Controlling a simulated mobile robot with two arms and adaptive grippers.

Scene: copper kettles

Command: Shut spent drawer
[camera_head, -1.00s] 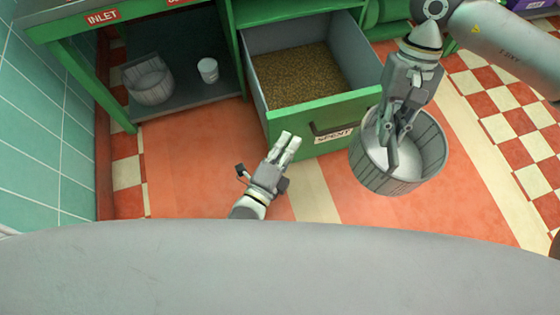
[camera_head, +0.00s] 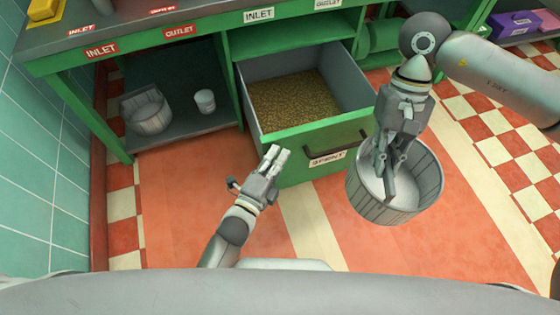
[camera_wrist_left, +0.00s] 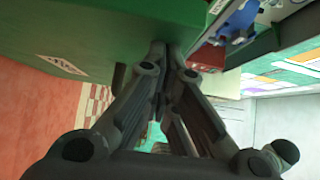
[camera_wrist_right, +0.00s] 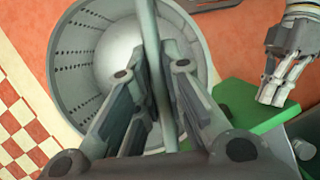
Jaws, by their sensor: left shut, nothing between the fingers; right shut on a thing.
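The spent drawer (camera_head: 318,145) is pulled out of the green cabinet, with brown grain (camera_head: 290,103) inside and a dark handle and SPENT label (camera_head: 328,159) on its front. My left gripper (camera_head: 278,153) is shut and empty, with its fingertips at the left part of the drawer front. In the left wrist view the fingertips (camera_wrist_left: 165,48) meet the green drawer (camera_wrist_left: 95,35); I cannot tell whether they touch. My right gripper (camera_head: 388,190) is shut on a grey bucket (camera_head: 420,195), to the right of the drawer front. The right wrist view shows the fingers over the bucket's bar-like handle (camera_wrist_right: 152,45).
A second slatted bucket (camera_head: 147,112) and a white cup (camera_head: 205,101) stand on the cabinet's low shelf at left. Purple boxes (camera_head: 515,23) sit at the far right. The red floor (camera_head: 180,190) in front of the cabinet is clear at left.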

